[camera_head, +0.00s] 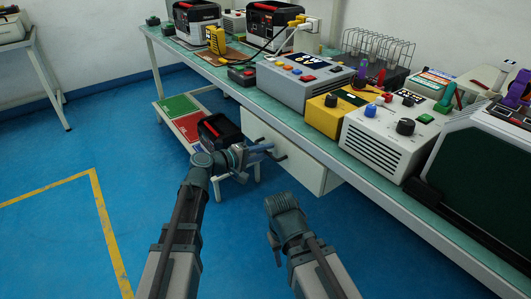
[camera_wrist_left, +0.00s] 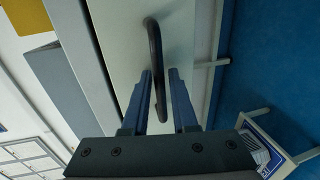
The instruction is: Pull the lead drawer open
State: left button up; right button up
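The lead drawer is in a pale cabinet (camera_head: 318,172) under the long bench. Its pale front also fills the middle of the left wrist view (camera_wrist_left: 187,35). A dark bar handle (camera_wrist_left: 155,58) is on that front. My left gripper (camera_head: 268,150) is at the handle. In the left wrist view its two blue-grey fingers (camera_wrist_left: 163,90) are apart, one on each side of the handle's end, with gaps showing. The drawer looks closed, though my gripper hides part of its front. My right arm hangs low near the picture's centre, and its gripper (camera_head: 275,248) is seen too poorly to judge its fingers.
The bench (camera_head: 350,165) above carries a grey box (camera_head: 305,85), a yellow unit (camera_head: 325,116), a white unit with knobs (camera_head: 385,140) and a wire rack (camera_head: 378,45). Blue floor is open at left.

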pick_arm(q)
grip_shut()
dwell(1.5)
